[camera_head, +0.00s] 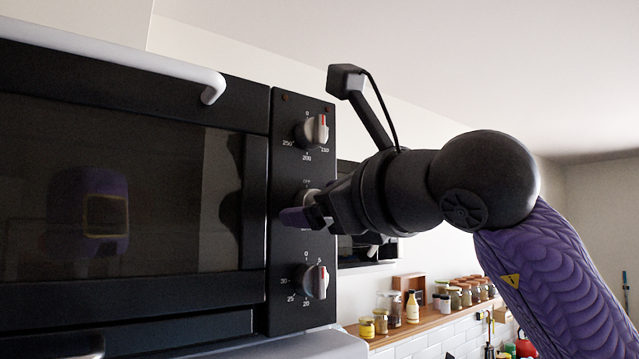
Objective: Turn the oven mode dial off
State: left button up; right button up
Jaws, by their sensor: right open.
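The oven (130,210) fills the left of the head view, with a black control panel (286,248) on its right side. The panel has three dials in a column. The middle dial (308,196), by an "OFF" label, is the mode dial and is mostly hidden by my right gripper. My right gripper (303,214) is open at this dial, with a purple fingertip in front of the panel. I cannot tell whether the fingers touch the dial. My left gripper is not in view.
The top dial (318,130) has temperature marks, and the bottom dial (316,282) has timer marks. A white door handle (212,88) juts out at the upper left. A wooden shelf (428,318) with several jars is on the wall behind.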

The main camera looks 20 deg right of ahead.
jog(key=shift+s, duration=0.15)
jog(key=shift+w, duration=0.2)
jog(key=c, duration=0.3)
grip_shut()
jog(key=shift+n, duration=0.3)
jog(key=n, duration=0.5)
jog(key=shift+f+n, duration=0.1)
jog(key=shift+n, duration=0.3)
jog(key=n, duration=0.5)
jog(key=shift+f, duration=0.1)
jog(key=shift+n, duration=0.4)
jog(key=shift+o, duration=1.5)
grip_release()
jog(key=shift+s, duration=0.1)
